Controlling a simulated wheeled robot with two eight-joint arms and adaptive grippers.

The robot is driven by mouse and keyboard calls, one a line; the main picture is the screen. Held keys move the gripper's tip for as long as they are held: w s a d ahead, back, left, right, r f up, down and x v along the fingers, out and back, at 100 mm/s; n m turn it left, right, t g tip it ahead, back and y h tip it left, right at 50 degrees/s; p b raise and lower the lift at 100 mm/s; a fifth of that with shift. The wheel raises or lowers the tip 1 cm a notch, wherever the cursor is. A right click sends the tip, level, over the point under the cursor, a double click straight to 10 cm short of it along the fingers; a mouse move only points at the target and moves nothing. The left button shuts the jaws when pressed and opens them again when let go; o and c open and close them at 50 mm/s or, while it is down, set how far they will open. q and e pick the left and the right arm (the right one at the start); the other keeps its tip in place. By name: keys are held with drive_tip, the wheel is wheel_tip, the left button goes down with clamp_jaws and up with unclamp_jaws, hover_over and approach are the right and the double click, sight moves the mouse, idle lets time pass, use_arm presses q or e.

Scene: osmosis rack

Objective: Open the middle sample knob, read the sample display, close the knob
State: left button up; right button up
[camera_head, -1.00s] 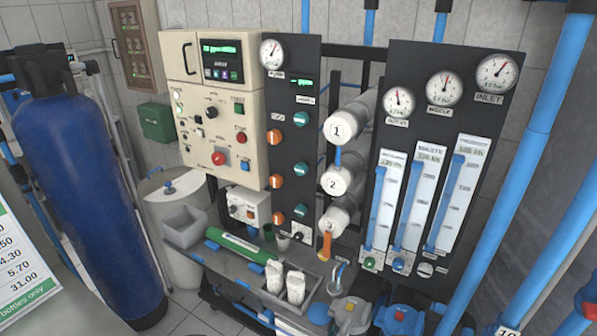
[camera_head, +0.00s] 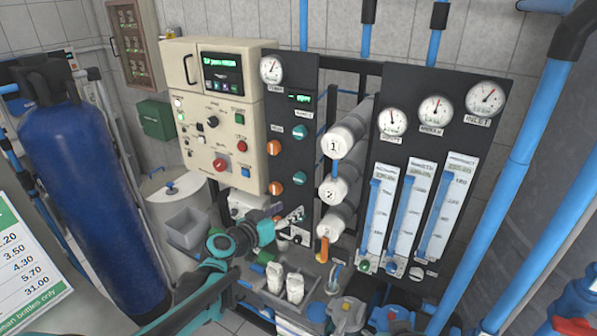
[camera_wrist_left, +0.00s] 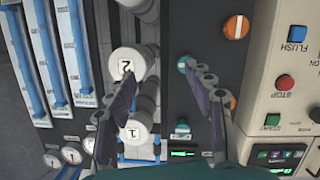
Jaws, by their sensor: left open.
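The dark panel (camera_head: 285,75) carries orange and teal knobs. The upper orange (camera_head: 274,147), middle orange (camera_head: 275,187), upper teal (camera_head: 299,131) and middle teal knob (camera_head: 299,178) show; my arm hides the lower part. A small green-lit display (camera_head: 299,98) sits above; its reading is too small to tell. My left gripper (camera_head: 297,216) is open below the middle knobs in the head view. In the upside-down left wrist view, its fingers (camera_wrist_left: 159,70) are apart, and one fingertip partly overlaps the middle teal knob (camera_wrist_left: 181,63); contact cannot be told. My right gripper is out of view.
White numbered cylinders (camera_head: 342,140) stand close to the right of the panel. A beige control box (camera_head: 218,110) with buttons adjoins its left. A flowmeter panel (camera_head: 395,85) stands farther right.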

use_arm(q)
drive_tip(key=t+p, duration=0.2)
approach(298, 180)
drive_tip(key=w+d, duration=0.1)
drive_tip(key=d, duration=0.1)
drive_tip(key=shift+n+t, duration=0.3)
drive_tip(key=shift+t, duration=0.1)
drive_tip(key=x, duration=0.5)
drive_tip(key=a+x, duration=0.1)
drive_tip(key=x, duration=0.2)
drive_tip(key=shift+w+d+f, duration=0.15)
drive_tip(key=shift+w+f, duration=0.2)
drive_tip(key=shift+w, duration=0.15)
drive_tip(key=c, duration=1.2)
